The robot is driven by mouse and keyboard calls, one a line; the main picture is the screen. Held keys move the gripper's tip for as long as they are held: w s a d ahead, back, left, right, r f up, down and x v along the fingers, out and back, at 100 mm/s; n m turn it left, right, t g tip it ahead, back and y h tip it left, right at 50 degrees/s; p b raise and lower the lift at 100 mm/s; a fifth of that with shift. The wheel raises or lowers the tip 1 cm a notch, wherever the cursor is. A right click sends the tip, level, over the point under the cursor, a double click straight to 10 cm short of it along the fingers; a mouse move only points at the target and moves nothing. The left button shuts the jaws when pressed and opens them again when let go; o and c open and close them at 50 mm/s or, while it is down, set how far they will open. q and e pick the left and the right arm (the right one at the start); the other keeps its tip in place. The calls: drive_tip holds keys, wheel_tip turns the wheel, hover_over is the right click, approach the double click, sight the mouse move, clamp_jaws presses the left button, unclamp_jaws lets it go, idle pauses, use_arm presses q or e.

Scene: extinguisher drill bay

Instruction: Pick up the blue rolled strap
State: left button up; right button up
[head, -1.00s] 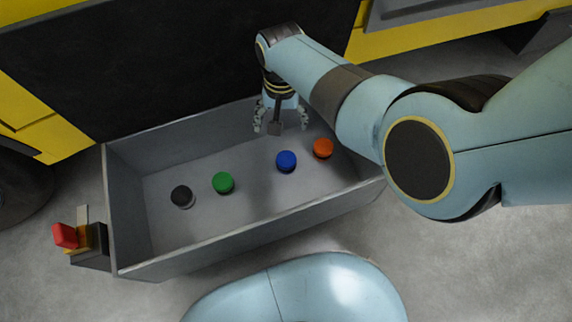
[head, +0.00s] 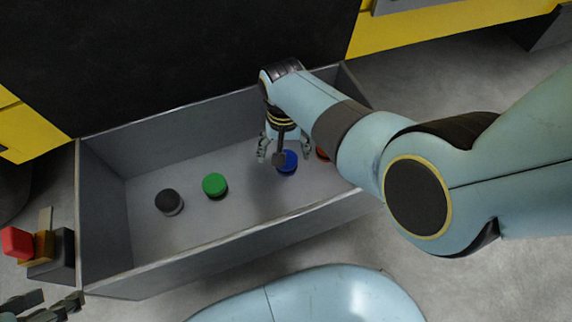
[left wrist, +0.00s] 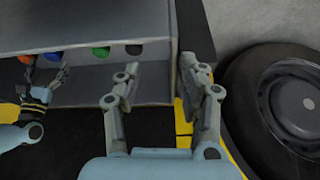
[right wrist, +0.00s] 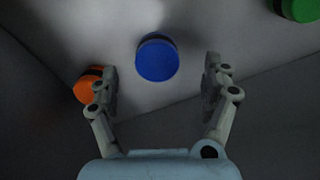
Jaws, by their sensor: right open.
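The blue rolled strap (head: 287,162) stands in the grey open tray (head: 150,254), partly covered by my right gripper in the head view. My right gripper (head: 284,155) is open above it. In the right wrist view the blue strap (right wrist: 157,58) lies ahead of the fingertips, between their lines, with no finger touching it. My right gripper (right wrist: 162,80) is empty there. My left gripper (head: 48,303) shows at the lower left corner of the head view, outside the tray. In the left wrist view my left gripper (left wrist: 162,68) has its fingers apart with nothing between them.
An orange roll (right wrist: 88,86) is close beside the blue one, near a tray wall. A green roll (head: 215,185) and a black roll (head: 169,201) stand farther left. A red-topped block (head: 17,243) is outside the tray's left end. A dark wheel (left wrist: 285,100) is near my left gripper.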

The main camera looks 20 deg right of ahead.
sight(287, 159)
drive_tip(key=shift+d+f+b, duration=0.15)
drive_tip(key=shift+f+b, duration=0.7)
drive_tip(key=shift+f, duration=0.05)
drive_tip(key=shift+w+d+f+b, duration=0.1)
drive_tip(key=shift+w+f+b, duration=0.05)
drive_tip(key=shift+f+b, duration=0.4)
use_arm(q)
wheel_tip(287, 159, down, 6)
drive_tip(key=t, duration=0.2)
drive_tip(key=t+b, duration=0.1)
drive_tip(key=t, duration=0.2)
drive_tip(key=shift+w+d+b, duration=0.15)
drive_tip(key=shift+b, duration=0.15)
use_arm(e)
drive_tip(key=shift+d+f, duration=0.1)
drive_tip(key=shift+f, duration=0.7)
use_arm(q)
drive_tip(key=shift+s+d+t+b, duration=0.1)
drive_tip(key=shift+s+t+b, duration=0.25)
drive_tip(key=shift+t, duration=0.25)
use_arm(e)
drive_tip(key=shift+w+f, duration=0.1)
drive_tip(key=shift+f, duration=0.25)
drive_tip(key=c, duration=1.4)
drive_tip(key=shift+r, duration=0.1)
